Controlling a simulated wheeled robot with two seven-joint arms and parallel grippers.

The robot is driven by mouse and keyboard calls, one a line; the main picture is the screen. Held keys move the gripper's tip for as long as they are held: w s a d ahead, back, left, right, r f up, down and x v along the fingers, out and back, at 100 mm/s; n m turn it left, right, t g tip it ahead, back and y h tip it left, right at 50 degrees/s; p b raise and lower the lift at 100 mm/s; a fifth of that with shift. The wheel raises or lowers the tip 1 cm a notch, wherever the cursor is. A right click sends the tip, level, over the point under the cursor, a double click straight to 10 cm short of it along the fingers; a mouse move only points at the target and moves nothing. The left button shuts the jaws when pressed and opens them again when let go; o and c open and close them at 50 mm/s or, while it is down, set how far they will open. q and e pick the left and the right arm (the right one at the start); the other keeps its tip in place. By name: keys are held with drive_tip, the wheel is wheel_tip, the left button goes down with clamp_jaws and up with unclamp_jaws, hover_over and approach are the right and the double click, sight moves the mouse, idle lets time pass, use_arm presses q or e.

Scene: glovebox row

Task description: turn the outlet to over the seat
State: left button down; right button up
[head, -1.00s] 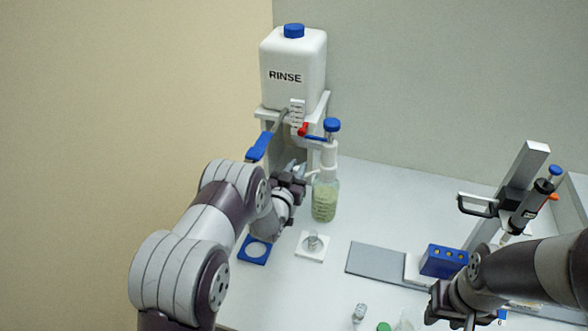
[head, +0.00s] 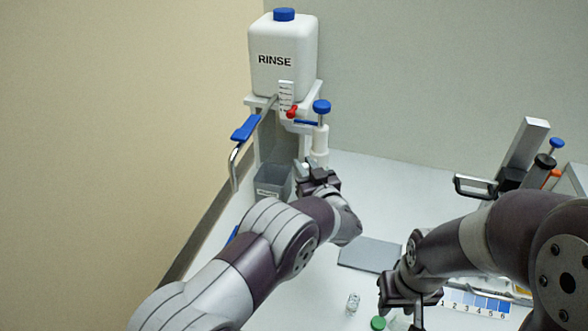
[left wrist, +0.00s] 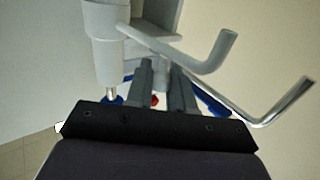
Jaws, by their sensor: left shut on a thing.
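The dispenser (head: 320,142), with a white body and blue top knob, stands below and right of the rinse tank. Its bent grey outlet (left wrist: 205,62) shows in the left wrist view, leaving the white body (left wrist: 105,35). My left gripper (head: 317,175) is in front of the dispenser and shut on the outlet; its fingers (left wrist: 163,82) meet the tube near the body. The dispenser's lower bottle and the seat are hidden behind my left arm in the head view. My right gripper (head: 400,303) is low on the right, above the bench; its jaws are unclear.
The RINSE tank (head: 283,60) sits on a stand with a blue-handled lever (head: 246,128) and bent metal tube (head: 234,168). A grey bin (head: 272,182) is below. A grey mat (head: 370,254), glass vial (head: 352,302) and green cap (head: 377,323) lie on the bench.

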use_arm(q)
drive_tip(key=shift+s+d+r+n+g+y+b, duration=0.15)
drive_tip(key=shift+d+r+n+g+y+b, duration=0.3)
drive_tip(key=shift+d+n+y, duration=0.45)
drive_tip(key=shift+a+r, duration=0.15)
drive_tip(key=shift+r, duration=0.05)
drive_tip(key=c, duration=1.1)
unclamp_jaws()
drive_tip(key=shift+o, duration=0.2)
drive_tip(key=shift+f, duration=0.2)
drive_tip(key=shift+f, duration=0.15)
